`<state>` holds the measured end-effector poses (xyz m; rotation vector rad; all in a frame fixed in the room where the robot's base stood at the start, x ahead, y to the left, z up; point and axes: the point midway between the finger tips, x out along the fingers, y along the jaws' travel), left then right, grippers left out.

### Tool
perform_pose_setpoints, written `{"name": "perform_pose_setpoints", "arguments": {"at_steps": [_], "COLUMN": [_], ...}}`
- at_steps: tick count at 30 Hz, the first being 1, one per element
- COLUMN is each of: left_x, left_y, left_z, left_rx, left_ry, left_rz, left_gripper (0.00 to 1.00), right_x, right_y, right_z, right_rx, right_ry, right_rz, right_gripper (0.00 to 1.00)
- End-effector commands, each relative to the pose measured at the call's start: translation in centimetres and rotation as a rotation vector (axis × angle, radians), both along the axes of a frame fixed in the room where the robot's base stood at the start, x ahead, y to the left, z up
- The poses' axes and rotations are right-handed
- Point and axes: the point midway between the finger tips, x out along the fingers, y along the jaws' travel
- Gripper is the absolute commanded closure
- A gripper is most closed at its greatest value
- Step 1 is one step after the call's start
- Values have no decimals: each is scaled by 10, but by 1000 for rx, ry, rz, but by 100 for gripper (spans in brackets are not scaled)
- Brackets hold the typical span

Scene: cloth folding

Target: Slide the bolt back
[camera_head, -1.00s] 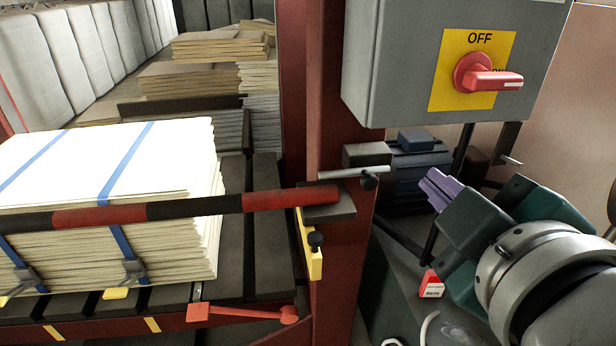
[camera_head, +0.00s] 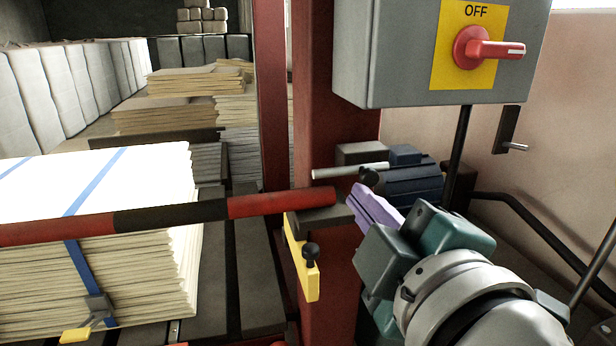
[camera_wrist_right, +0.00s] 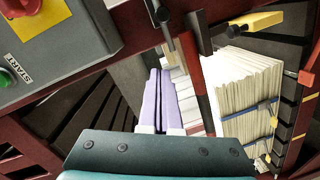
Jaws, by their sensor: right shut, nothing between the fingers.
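The bolt (camera_head: 350,171) is a pale metal rod with a dark knob (camera_head: 371,176), level on the red post's bracket. It also shows in the right wrist view (camera_wrist_right: 168,40), ahead of the fingers. My right gripper (camera_head: 364,198) has purple fingers pressed together with nothing between them. Its tips are just below the knob in the head view; I cannot tell whether they touch it. The fingers also show in the right wrist view (camera_wrist_right: 155,76). My left gripper is not in view.
A red and black bar (camera_head: 170,217) crosses in front of a strapped sheet stack (camera_head: 140,270). A yellow plate (camera_head: 303,262) with a black knob hangs below the bar's end. A grey switch box (camera_head: 400,60) with a red handle stands above my right gripper.

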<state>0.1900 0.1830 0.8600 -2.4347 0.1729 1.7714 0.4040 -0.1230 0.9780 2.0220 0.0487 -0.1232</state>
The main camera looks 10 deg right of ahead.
Motion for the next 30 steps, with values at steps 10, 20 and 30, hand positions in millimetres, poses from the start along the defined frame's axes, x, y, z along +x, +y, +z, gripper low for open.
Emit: {"name": "perform_pose_setpoints", "arguments": {"at_steps": [10,20,30], "left_x": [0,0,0], "left_y": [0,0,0], "left_z": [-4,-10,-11], "left_rx": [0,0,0], "left_ry": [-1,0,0], "left_rz": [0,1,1], "left_gripper": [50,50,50], "right_x": [69,96,97], "right_y": [-2,-30,-38], "right_z": [-7,-24,-28], "right_rx": [-1,-3,0], "right_ry": [-3,1,0], "right_rz": [-1,-2,-1], "right_gripper": [100,100,100]}}
